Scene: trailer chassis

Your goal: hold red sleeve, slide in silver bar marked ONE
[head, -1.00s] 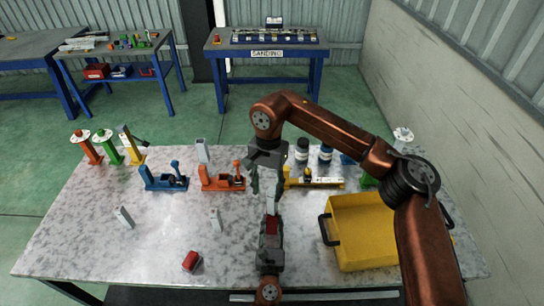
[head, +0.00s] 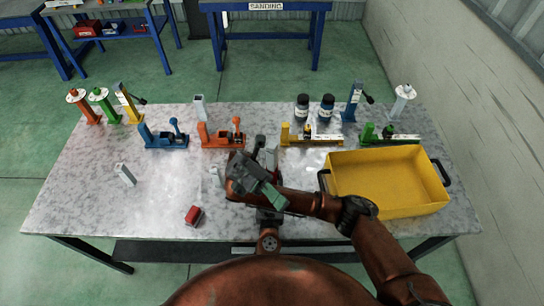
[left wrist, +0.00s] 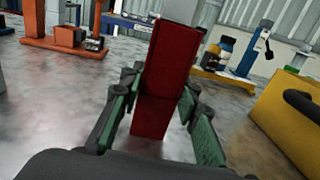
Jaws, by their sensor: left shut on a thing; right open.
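In the left wrist view, my left gripper (left wrist: 160,90) is shut on a red sleeve (left wrist: 178,55), which stands upright and slightly tilted between the green pads. A greyish piece shows at the sleeve's upper end; I cannot tell whether it is a silver bar. In the head view, my right gripper (head: 260,172) is open just above my left gripper and hides the held sleeve. Silver bars stand on the table at left (head: 124,174), at the back (head: 200,107) and beside my right gripper (head: 215,178). No marking ONE is readable.
Another red sleeve (head: 193,215) lies near the front. A yellow bin (head: 338,208) stands at right. Blue (head: 165,140), orange (head: 222,138), yellow (head: 312,138) and green (head: 388,137) fixtures line the back. The table's left front is mostly clear.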

